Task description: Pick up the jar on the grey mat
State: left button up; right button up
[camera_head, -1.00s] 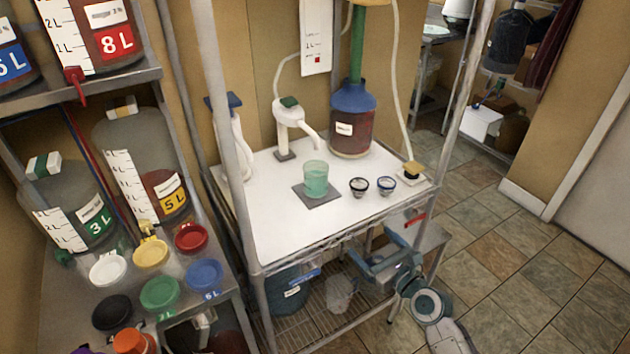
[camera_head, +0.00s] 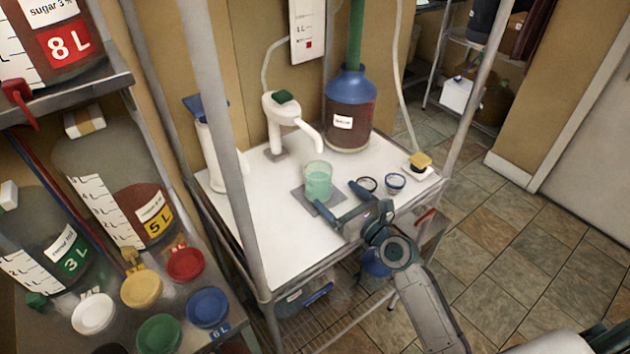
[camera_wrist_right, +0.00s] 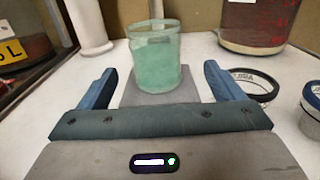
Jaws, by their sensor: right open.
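The jar (camera_head: 318,181) is clear with pale green contents and stands upright on the grey mat (camera_head: 327,207) on the white table. In the right wrist view the jar (camera_wrist_right: 155,60) stands beyond the fingertips, roughly centred between them, with the mat (camera_wrist_right: 188,88) under and in front of it. My right gripper (camera_head: 338,197) is open and empty, low over the table at the jar's near right side; its two blue fingers also show in the right wrist view (camera_wrist_right: 158,82). My left gripper is not in view.
A white dispenser (camera_head: 289,121) and a blue-topped carboy (camera_head: 349,110) stand behind the jar. A metal post (camera_head: 222,150) rises at the table's left.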

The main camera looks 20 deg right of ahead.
aim_at(327, 188)
jog(key=shift+x, duration=1.1)
jog(key=shift+w+a, duration=0.15)
jog(key=shift+w, duration=0.15)
jog(key=x, duration=0.2)
jog(key=p+x, duration=0.1)
jog(key=x, duration=0.1)
jog(key=shift+w+a+r, duration=0.1)
jog(key=shift+a+r, duration=0.1)
jog(key=shift+a, duration=0.15)
jog(key=shift+w+a+f, duration=0.1)
jog(key=shift+w+a, duration=0.05)
jog(key=shift+w, duration=0.3)
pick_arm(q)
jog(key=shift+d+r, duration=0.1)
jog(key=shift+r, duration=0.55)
pick_arm(e)
jog(key=shift+s, duration=0.1)
jog(key=c, duration=0.7)
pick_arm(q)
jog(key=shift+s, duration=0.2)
pick_arm(e)
jog(key=c, duration=0.7)
